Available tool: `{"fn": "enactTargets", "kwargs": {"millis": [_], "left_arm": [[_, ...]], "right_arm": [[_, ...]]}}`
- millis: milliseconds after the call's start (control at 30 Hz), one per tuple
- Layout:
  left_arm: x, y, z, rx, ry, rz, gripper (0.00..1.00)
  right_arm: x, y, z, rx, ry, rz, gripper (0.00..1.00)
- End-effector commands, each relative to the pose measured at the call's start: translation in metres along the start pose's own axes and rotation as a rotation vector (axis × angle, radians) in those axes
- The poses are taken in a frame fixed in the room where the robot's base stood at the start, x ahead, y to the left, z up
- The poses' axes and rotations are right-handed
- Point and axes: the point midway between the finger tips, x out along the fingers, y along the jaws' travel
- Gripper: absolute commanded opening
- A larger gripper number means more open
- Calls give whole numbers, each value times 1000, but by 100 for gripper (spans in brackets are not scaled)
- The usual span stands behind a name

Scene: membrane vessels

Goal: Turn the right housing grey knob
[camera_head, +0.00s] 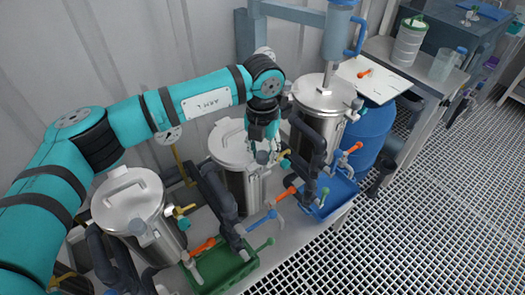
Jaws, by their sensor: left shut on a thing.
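Three steel housings with lids stand in a row: a left one (125,200), a middle one (230,148) and a right one (322,95). My left gripper (265,148) points down at the right edge of the middle housing's lid. It is shut on what looks like a small grey knob (262,157) there; the fingers and arm partly hide the contact. A similar grey knob (138,227) shows on the left housing, and another (357,103) on the right housing's rim. My right gripper is not in view.
Dark pipes and valves with orange handles (203,246) and green handles stand in front of the housings. A green tray (225,275) and a blue tray (335,195) sit on the bench. A blue barrel (372,130) stands at right. The grated floor (440,210) is clear.

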Motion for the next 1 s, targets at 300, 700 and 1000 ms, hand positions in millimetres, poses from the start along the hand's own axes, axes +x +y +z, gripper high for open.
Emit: {"fn": "enactTargets", "kwargs": {"millis": [300, 700, 1000], "left_arm": [[3, 0, 0, 87, -2, 1, 0], [4, 0, 0, 421, -3, 2, 0], [3, 0, 0, 705, -2, 1, 0]], "right_arm": [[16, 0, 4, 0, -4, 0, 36], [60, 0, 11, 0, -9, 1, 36], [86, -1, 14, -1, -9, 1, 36]]}}
